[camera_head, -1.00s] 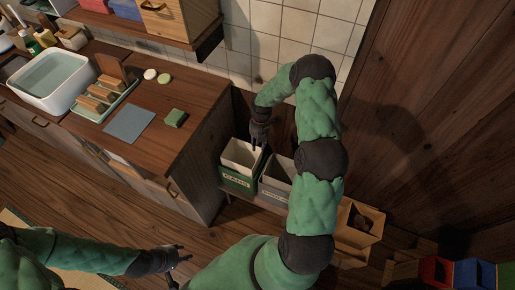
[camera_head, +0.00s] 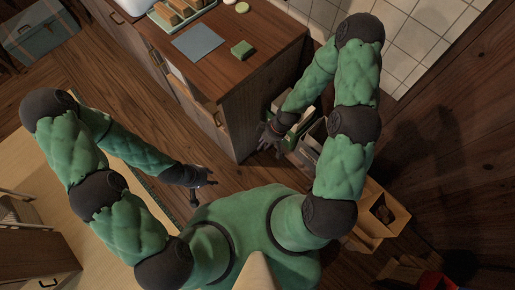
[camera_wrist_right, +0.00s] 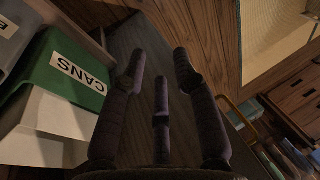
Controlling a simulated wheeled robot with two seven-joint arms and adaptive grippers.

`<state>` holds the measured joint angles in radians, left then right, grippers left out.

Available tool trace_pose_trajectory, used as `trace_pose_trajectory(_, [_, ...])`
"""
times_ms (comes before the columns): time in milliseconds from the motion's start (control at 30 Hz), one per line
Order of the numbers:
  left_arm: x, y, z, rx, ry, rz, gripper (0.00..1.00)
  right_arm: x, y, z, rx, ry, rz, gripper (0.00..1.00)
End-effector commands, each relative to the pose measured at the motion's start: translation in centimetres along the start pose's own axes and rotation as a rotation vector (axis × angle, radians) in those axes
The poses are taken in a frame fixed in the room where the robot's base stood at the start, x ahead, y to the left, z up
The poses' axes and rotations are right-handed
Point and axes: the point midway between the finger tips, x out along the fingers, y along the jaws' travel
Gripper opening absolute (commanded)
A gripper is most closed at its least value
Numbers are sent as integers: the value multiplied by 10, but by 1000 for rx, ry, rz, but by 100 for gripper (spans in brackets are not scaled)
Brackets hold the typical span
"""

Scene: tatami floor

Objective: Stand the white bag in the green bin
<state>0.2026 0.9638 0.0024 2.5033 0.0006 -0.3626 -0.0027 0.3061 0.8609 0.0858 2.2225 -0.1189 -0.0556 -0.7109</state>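The green bin (camera_wrist_right: 62,50) with a CANS label shows at the left of the right wrist view. The white bag (camera_wrist_right: 55,118) sticks out past the bin's rim there; its lower part is hidden by the bin. In the head view my right arm covers most of the bin. My right gripper (camera_head: 268,146) is open and empty, just beside the bin and apart from the bag. Its spread fingers (camera_wrist_right: 160,68) show in the right wrist view with nothing between them. My left gripper (camera_head: 204,186) is open and empty above the floor, left of my body.
A grey bin (camera_head: 315,135) stands right of the green one. The wooden counter (camera_head: 262,62) with a green sponge (camera_head: 242,49) rises behind my right gripper. A wooden box (camera_head: 378,212) lies to the right. Floor between the grippers and counter is clear.

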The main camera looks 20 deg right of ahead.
Motion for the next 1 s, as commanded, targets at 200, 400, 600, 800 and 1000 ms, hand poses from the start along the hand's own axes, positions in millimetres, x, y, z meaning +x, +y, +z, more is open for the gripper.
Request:
trace_pose_trajectory(200, [0, 0, 0, 0, 0, 0, 40, 10, -60, 26, 459, 2, -6, 30])
trace_pose_trajectory(400, [0, 0, 0, 0, 0, 0, 40, 9, -81, 40, 686, 5, 4, 30])
trace_pose_trajectory(600, [0, 0, 0, 0, 0, 0, 40, 9, -84, 43, 728, 5, 6, 30])
trace_pose_trajectory(800, [0, 0, 0, 0, 0, 0, 40, 9, -84, 42, 726, 5, 6, 30])
trace_pose_trajectory(1000, [0, 0, 0, 0, 0, 0, 40, 9, -84, 42, 726, 5, 6, 30])
